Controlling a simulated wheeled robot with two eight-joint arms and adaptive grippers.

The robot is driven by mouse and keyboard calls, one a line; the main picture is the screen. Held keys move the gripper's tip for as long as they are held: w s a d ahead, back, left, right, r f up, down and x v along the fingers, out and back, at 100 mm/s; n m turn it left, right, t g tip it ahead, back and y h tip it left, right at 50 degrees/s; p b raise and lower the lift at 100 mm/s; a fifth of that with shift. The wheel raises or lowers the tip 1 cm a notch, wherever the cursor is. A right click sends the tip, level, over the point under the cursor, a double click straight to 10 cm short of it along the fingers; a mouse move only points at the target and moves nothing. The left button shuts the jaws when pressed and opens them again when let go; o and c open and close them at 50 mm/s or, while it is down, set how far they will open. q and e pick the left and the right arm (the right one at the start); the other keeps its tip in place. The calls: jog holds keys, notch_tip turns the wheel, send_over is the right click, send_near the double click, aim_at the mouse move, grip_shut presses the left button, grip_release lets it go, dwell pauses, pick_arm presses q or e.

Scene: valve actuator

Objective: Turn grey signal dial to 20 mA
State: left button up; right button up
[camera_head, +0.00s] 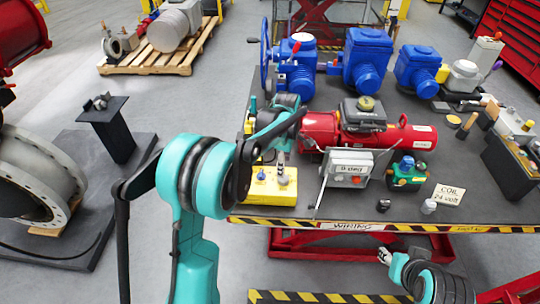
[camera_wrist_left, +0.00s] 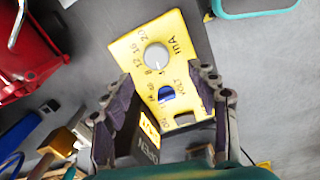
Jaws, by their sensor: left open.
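The yellow signal box (camera_head: 262,190) stands at the front left of the table. In the left wrist view its yellow face (camera_wrist_left: 129,48) carries the round grey signal dial (camera_wrist_left: 157,56), with mA numbers up to 20 around it. The dial's exact setting is too small to read. A blue dial (camera_wrist_left: 166,95) marked VOLT sits nearer to me. My left gripper (camera_wrist_left: 160,105) is open over the box, its fingers on either side of the blue dial, with the grey dial beyond the fingertips and nothing held. My right gripper (camera_head: 385,256) is small, below the table's front edge; its jaws are unclear.
A grey meter box (camera_head: 347,168), a green device (camera_head: 407,174) and a red actuator (camera_head: 318,132) stand right of the signal box. Blue actuators (camera_head: 367,60) line the table's back. A white coil sign (camera_head: 447,195) lies at the front right.

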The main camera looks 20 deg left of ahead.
aim_at(283, 180)
pick_arm(q)
jog(key=shift+w+a+f, duration=0.15)
jog(key=shift+w+a, duration=0.05)
jog(key=shift+w, duration=0.2)
jog(key=shift+w+f+n, duration=0.1)
jog(key=shift+f+n, duration=0.15)
jog(key=shift+n, duration=0.05)
notch_tip(283, 180, down, 7)
jog(key=shift+f+b, duration=0.1)
jog(key=shift+b, duration=0.75)
pick_arm(e)
jog(key=shift+a+f, duration=0.15)
jog(key=shift+f, duration=0.45)
pick_arm(q)
jog(key=c, duration=1.2)
